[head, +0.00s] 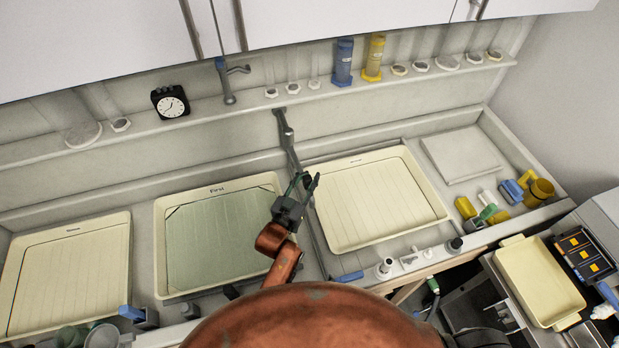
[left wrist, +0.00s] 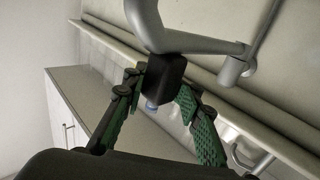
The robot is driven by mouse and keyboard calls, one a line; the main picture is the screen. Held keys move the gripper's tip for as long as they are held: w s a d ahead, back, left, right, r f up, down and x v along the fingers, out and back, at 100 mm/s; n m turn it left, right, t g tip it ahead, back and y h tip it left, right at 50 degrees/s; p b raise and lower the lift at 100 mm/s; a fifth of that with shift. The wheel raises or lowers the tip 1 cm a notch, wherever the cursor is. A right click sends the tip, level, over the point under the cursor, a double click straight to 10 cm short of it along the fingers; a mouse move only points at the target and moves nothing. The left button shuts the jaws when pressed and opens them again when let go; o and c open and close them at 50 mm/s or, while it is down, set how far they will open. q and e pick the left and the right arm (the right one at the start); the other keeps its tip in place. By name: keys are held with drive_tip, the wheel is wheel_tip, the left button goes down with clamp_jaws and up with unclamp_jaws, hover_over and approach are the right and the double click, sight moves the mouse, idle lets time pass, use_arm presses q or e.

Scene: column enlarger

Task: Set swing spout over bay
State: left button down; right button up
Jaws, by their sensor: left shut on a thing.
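The swing spout (head: 287,138) is a grey metal pipe that comes from the back wall of the sink and reaches forward over the divider between the middle tray and the right tray. My left gripper (head: 305,185) is at its front end, beside the right tray's left rim. In the left wrist view, the spout (left wrist: 190,42) ends in a black block with a pale blue tip, between the green finger pads of my left gripper (left wrist: 160,105), which is shut on it. The fingers partly hide the spout's end in the head view. My right gripper is not in view.
The left tray (head: 20,300), the middle tray (head: 163,240) marked "First" and the right tray (head: 335,243) lie in the long sink. A tap (head: 228,85), a black clock (head: 170,102) and cylinders stand along the back ledge. Sponges and a yellow cup (head: 541,190) sit at right.

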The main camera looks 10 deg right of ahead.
use_arm(q)
drive_tip(key=c, duration=1.9)
unclamp_jaws()
drive_tip(key=shift+s+d+f, duration=0.2)
drive_tip(key=shift+s+f, duration=0.05)
drive_tip(key=shift+f, duration=0.05)
drive_tip(key=shift+c, duration=0.2)
drive_tip(key=shift+o, duration=1.3)
drive_tip(key=shift+s+r, duration=0.2)
drive_tip(key=shift+w+a, duration=0.15)
drive_tip(key=shift+s+a, duration=0.15)
drive_tip(key=shift+s, duration=0.1)
drive_tip(key=v, duration=1.1)
drive_tip(key=shift+s, duration=0.25)
drive_tip(key=shift+c, duration=0.7)
